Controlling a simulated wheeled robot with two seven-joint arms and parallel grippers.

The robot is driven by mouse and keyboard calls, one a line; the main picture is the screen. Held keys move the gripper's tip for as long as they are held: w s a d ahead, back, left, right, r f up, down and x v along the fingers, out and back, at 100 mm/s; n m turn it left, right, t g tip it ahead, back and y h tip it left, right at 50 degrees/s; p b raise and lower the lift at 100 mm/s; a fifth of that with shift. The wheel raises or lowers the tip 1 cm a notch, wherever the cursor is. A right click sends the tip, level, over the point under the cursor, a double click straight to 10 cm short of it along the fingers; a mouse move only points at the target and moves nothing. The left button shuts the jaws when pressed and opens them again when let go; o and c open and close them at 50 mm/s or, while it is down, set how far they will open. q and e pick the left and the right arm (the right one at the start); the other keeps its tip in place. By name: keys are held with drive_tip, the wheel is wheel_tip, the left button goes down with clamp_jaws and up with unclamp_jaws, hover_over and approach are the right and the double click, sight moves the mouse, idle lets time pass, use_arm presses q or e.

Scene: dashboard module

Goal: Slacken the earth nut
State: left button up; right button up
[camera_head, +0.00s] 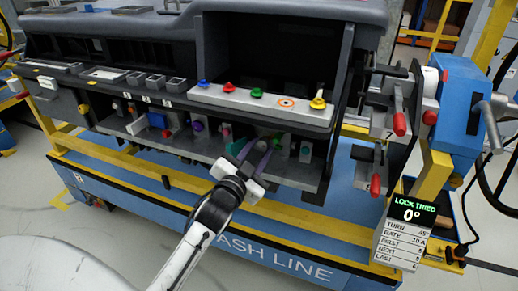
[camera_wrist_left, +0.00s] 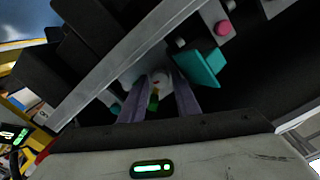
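A small green-and-yellow piece (camera_wrist_left: 154,99), possibly the earth nut, shows between my left fingers in the left wrist view, in front of a pale round part (camera_wrist_left: 158,78). I cannot make it out in the head view. My left gripper (camera_head: 254,150) reaches under the dashboard module's front (camera_head: 260,103), among the coloured parts on its lower shelf. Its two fingers (camera_wrist_left: 160,92) stand apart, with the piece between them; no contact is clear. My right gripper is not in view.
A teal block (camera_wrist_left: 203,68) and a pink knob (camera_wrist_left: 223,28) sit close right of the fingers. A grey rail (camera_wrist_left: 120,65) crosses on the left. Coloured knobs (camera_head: 257,92) line the upper ledge. A display (camera_head: 412,213) reads "LOCK TRIED 0°". Red-handled clamps (camera_head: 399,124) stand right.

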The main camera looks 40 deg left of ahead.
use_arm(q)
drive_tip(key=v, duration=1)
drive_tip(key=shift+s, duration=0.15)
idle(0.4)
drive_tip(key=s+d+f+g+h, duration=0.2)
drive_tip(key=s+d+f, duration=0.3)
drive_tip(key=f, duration=0.3)
drive_tip(key=s+d+f+n+g+h, duration=0.1)
drive_tip(key=s+d+f+g, duration=0.3)
drive_tip(key=f, duration=0.5)
drive_tip(key=s+d+f+g+h, duration=0.2)
drive_tip(key=s+d+f+h, duration=0.1)
drive_tip(key=s+d+f, duration=0.5)
drive_tip(key=shift+d+f+g, duration=0.35)
drive_tip(key=shift+f+g, duration=0.05)
drive_tip(key=shift+f, duration=0.25)
